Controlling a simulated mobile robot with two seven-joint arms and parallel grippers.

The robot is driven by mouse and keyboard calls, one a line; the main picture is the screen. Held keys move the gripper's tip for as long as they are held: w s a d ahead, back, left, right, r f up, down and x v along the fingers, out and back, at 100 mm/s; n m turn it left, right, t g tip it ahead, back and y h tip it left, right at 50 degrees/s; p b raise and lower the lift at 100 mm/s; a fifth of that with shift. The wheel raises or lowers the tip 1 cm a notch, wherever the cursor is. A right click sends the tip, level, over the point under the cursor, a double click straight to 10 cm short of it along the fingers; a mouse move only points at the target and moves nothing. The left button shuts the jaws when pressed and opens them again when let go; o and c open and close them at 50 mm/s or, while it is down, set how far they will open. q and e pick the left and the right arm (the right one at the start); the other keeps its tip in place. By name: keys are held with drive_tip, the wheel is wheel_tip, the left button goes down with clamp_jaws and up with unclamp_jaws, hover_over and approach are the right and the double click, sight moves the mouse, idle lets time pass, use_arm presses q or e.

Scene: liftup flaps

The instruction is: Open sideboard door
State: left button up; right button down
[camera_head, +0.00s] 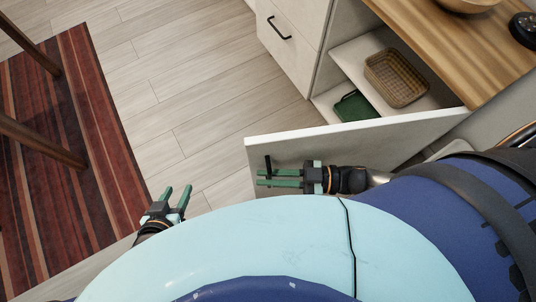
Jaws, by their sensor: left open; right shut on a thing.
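The sideboard door (310,145) is a pale panel standing swung out from the cabinet, its top edge running from the middle of the view to the right. Its black handle (268,163) is near the door's free left end. My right gripper (262,178) reaches along the door's face and is shut on the handle; its green fingers partly hide it. The sideboard's open compartment (345,62) shows behind the door. My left gripper (180,197) is open and empty, over the floor left of the door and apart from it.
A woven basket (397,78) and a green container (355,107) sit on shelves inside. The wooden top (450,45) carries a bowl (468,3) and a dark round object (523,28). A drawer front (285,38) stands beyond. Bare floor (190,100) lies left, then a striped rug (75,170).

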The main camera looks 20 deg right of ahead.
drive_tip(key=shift+f, duration=0.1)
drive_tip(key=c, duration=1.2)
unclamp_jaws()
drive_tip(key=shift+d, duration=0.1)
drive_tip(key=v, duration=1.2)
drive_tip(key=shift+s+d, duration=0.15)
drive_tip(key=shift+d, duration=0.05)
